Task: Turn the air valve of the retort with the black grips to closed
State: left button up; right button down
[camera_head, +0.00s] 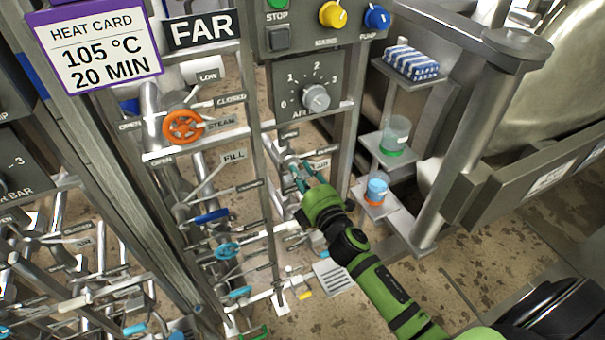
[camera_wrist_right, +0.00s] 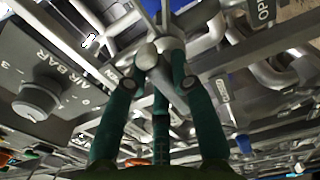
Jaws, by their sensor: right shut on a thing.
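My right gripper (camera_head: 303,176) reaches in from the lower right to the pipework under the AIR BAR dial (camera_head: 316,97) of the FAR panel. Its teal fingers close around the metal lever of a valve (camera_head: 289,163) beside a small tag that seems to read AIR. In the right wrist view, the gripper (camera_wrist_right: 158,75) has its fingers around the silver hub and lever of the valve (camera_wrist_right: 166,46). An OPEN tag (camera_wrist_right: 264,10) shows at the upper right there. The fingers hide most of the lever, and I cannot tell its grip colour or exact angle. My left gripper is out of view.
An orange STEAM handwheel (camera_head: 183,127) and a blue handwheel (camera_head: 227,251) sit left of the gripper among pipes. Right of it, a stepped stand holds a striped cloth (camera_head: 411,62), a green-based beaker (camera_head: 395,134) and a blue-topped jar (camera_head: 377,188). Metal posts frame the panel.

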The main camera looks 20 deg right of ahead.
dwell(0.5)
jog(key=c, duration=1)
grip_release()
jog(key=shift+c, duration=0.2)
jog(key=s, duration=1.2)
